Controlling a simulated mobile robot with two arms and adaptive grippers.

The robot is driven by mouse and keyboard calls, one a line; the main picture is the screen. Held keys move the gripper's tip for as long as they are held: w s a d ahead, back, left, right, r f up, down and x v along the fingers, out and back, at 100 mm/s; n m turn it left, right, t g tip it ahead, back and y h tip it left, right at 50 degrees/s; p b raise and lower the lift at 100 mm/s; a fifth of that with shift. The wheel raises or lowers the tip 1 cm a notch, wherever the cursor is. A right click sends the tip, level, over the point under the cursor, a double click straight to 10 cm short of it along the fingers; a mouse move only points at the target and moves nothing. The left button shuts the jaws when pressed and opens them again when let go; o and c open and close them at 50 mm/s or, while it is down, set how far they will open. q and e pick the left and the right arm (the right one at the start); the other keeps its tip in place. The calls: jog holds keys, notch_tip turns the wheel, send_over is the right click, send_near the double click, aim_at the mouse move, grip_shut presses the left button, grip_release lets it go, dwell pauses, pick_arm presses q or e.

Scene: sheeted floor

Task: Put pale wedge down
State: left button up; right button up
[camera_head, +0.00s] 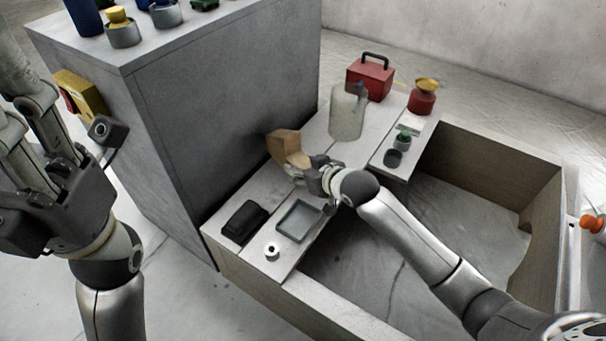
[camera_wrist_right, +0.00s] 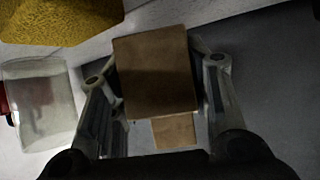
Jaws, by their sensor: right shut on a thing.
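The pale wedge (camera_head: 287,148) is a light brown wooden block near the back left edge of the grey bench. My right gripper (camera_head: 312,172) is shut on it. In the right wrist view the wedge (camera_wrist_right: 155,75) sits between the two fingers, its broad brown face toward the camera and a lighter part below. I cannot tell whether its underside touches the bench (camera_head: 240,262). My left gripper (camera_head: 25,125) is at the left edge, away from the bench, its fingers partly cut off.
A clear jar (camera_head: 346,115), red toolbox (camera_head: 370,78) and red pot (camera_head: 422,98) stand behind. A black case (camera_head: 244,222), grey tray (camera_head: 298,221) and white spool (camera_head: 271,251) lie in front. A tall grey cabinet (camera_head: 225,105) rises close left of the wedge.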

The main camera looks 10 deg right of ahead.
jog(key=shift+f, duration=0.1)
dwell(0.3)
jog(key=shift+f, duration=0.25)
jog(key=o, duration=1)
jog(key=shift+f, duration=0.1)
jog(key=shift+o, duration=0.2)
